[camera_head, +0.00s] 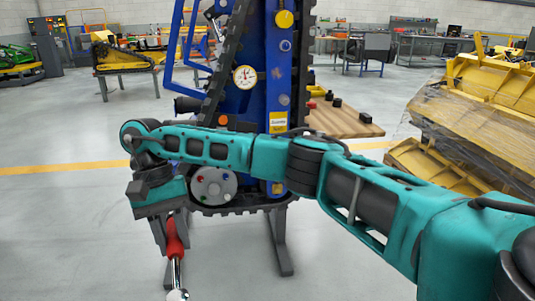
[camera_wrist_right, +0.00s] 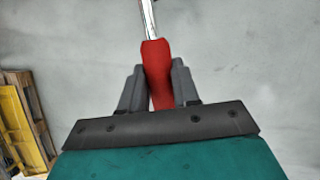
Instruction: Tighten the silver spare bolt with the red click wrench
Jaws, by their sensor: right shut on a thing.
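My right gripper (camera_head: 171,236) hangs at the lower left of the head view, fingers pointing down. It is shut on the red handle of the click wrench (camera_head: 174,243), whose silver shaft and head point down, clear of everything. The right wrist view shows the red wrench handle (camera_wrist_right: 155,60) between the two dark fingers of the gripper (camera_wrist_right: 158,82). A round grey plate (camera_head: 213,186) with small coloured bolt heads is low on the blue tracked carrier (camera_head: 278,105), just right of the gripper. I cannot pick out the silver spare bolt. My left gripper is not in view.
A wooden bench top (camera_head: 345,120) with small dark parts stands behind the carrier. Yellow wrapped machinery (camera_head: 470,125) fills the right side. Dark stand legs (camera_head: 280,245) rest below the carrier. The grey floor at the left is clear.

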